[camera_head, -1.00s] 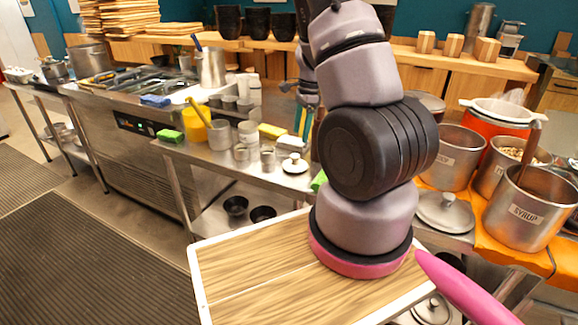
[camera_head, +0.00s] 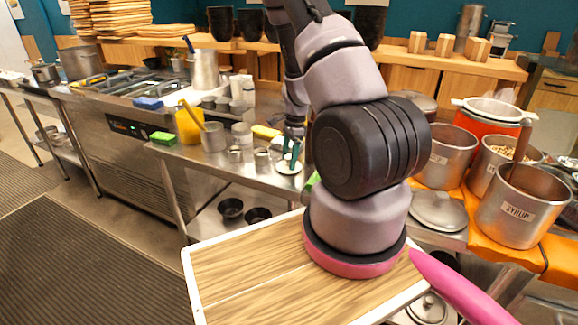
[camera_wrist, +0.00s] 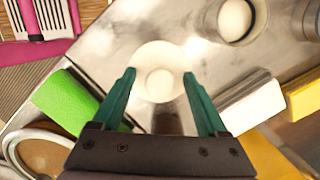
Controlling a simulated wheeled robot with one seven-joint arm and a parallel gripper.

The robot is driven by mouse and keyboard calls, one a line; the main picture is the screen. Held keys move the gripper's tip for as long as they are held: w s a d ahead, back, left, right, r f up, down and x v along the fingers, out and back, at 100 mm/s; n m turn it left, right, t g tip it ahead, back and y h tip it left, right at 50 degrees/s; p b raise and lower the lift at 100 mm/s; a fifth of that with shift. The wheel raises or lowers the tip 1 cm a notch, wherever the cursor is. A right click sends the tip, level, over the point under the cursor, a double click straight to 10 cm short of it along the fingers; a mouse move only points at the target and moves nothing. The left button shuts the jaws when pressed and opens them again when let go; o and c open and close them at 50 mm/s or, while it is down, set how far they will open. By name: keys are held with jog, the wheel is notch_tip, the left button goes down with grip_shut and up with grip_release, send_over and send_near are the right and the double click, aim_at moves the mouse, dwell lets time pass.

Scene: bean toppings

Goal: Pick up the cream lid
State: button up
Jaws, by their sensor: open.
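The cream lid (camera_head: 288,168) is a pale round disc with a knob, lying on the steel counter. In the wrist view the lid (camera_wrist: 151,55) is ahead of my gripper, its knob roughly centred between the fingers. My gripper (camera_wrist: 159,74) has teal fingers, spread apart with nothing between them that I can see held. In the head view my gripper (camera_head: 291,158) points down right over the lid. I cannot tell whether the fingers touch it.
A green block (camera_wrist: 66,103) is left of my fingers, and a white block (camera_wrist: 250,102) and yellow block (camera_wrist: 304,94) are to the right. A metal cup (camera_wrist: 236,20) stands beyond the lid. Pots, including the syrup pot (camera_head: 517,212), and a larger steel lid (camera_head: 438,211) are at right.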

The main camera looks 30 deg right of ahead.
jog(key=shift+c, duration=0.3)
jog(key=c, duration=1)
jog(key=shift+r, duration=0.1)
